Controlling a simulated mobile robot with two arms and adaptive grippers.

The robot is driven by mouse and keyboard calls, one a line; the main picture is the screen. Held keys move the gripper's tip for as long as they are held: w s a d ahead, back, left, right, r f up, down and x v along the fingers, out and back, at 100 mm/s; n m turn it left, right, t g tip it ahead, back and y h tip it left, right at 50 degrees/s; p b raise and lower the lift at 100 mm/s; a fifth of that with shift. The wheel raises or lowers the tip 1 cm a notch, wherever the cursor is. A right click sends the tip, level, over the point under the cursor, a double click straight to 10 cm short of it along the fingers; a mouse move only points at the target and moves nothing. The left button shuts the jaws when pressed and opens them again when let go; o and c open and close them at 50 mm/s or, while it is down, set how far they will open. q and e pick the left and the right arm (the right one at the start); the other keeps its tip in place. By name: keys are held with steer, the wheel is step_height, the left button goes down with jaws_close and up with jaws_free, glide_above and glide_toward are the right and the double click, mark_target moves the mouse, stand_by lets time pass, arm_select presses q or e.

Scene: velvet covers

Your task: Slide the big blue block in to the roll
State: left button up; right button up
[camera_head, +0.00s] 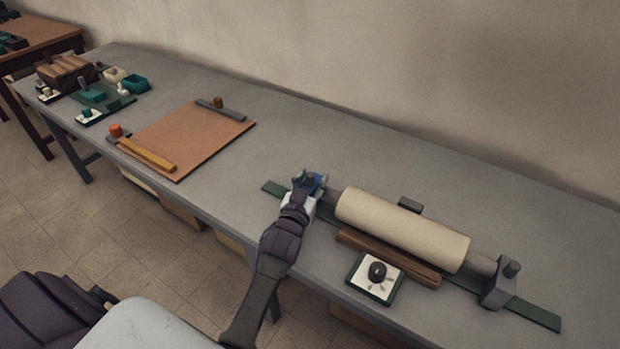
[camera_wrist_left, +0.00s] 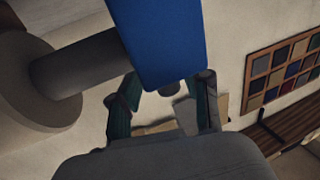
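The big blue block (camera_head: 318,181) stands at the left end of the roller shaft, by the green rail (camera_head: 270,188). The cream roll (camera_head: 402,228) lies on its shaft to the right, with a short stretch of shaft between it and the block. My left gripper (camera_head: 308,182) is at the block, partly hiding it. In the left wrist view the block (camera_wrist_left: 162,40) fills the top middle, and the spread fingers (camera_wrist_left: 165,95) reach up to it. I cannot tell whether they clamp it. The roll (camera_wrist_left: 35,85) is at the left there. My right gripper is out of view.
A grey end support (camera_head: 498,287) holds the roll's right end. A brown bar (camera_head: 390,258) and a panel with a black knob (camera_head: 376,272) lie in front of the roll. A brown board (camera_head: 190,138) lies left, with free table between.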

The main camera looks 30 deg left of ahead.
arm_select(q)
steer(key=s+d, duration=0.2)
steer(key=s, duration=0.9)
steer(key=shift+s, duration=0.4)
steer(key=shift+d+f, duration=0.1)
